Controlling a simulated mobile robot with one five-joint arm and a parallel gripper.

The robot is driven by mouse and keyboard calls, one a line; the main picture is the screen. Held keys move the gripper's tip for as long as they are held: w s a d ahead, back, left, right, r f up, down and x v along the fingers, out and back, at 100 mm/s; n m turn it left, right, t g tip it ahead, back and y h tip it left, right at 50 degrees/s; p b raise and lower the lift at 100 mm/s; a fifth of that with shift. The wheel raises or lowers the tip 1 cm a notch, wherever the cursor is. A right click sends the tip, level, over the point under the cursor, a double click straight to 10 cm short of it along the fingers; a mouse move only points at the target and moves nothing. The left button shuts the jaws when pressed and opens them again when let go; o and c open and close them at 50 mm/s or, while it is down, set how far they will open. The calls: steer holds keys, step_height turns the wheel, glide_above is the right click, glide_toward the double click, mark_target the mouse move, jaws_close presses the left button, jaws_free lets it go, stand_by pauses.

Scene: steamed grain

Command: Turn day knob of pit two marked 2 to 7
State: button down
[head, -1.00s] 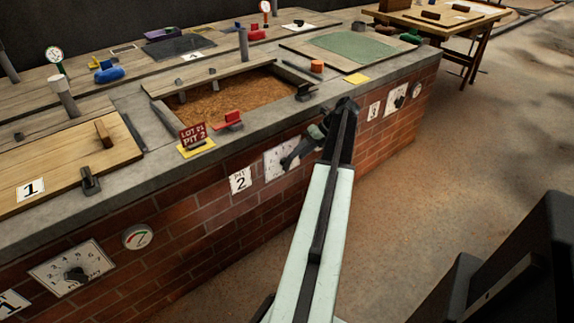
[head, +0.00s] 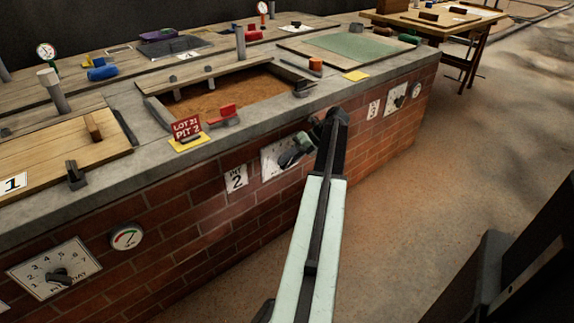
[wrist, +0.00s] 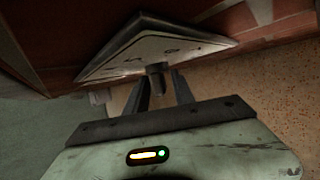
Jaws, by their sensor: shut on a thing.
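The white day dial plate of pit two (head: 271,166) is on the brick front wall, right of the "PIT 2" sign (head: 236,178). My gripper (head: 288,158) is at this dial and hides much of its face. In the wrist view the plate (wrist: 130,52) is seen at a steep slant, and the dark knob (wrist: 157,70) stands out from it. My gripper (wrist: 158,88) is shut on the knob, with a finger on each side. The number that the knob points to cannot be read.
Pit two's bed of brown grain (head: 232,93) lies open above the dial, with a red-handled piece (head: 224,114) on the ledge. Another day dial (head: 55,268) and a round gauge (head: 127,237) are at the lower left. The floor (head: 430,190) to the right is clear.

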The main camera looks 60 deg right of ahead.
steer(key=shift+d+f+m+t+y+b, duration=0.3)
steer(key=shift+f+t+y+b, duration=0.15)
steer(key=shift+y+b, duration=0.65)
steer(key=shift+a+r+t+b, duration=0.15)
steer(key=shift+r+t+b, duration=0.1)
steer(key=shift+r+b, duration=0.1)
steer(key=c, duration=1.4)
jaws_free()
steer(key=shift+c, duration=0.2)
steer(key=shift+r, duration=0.1)
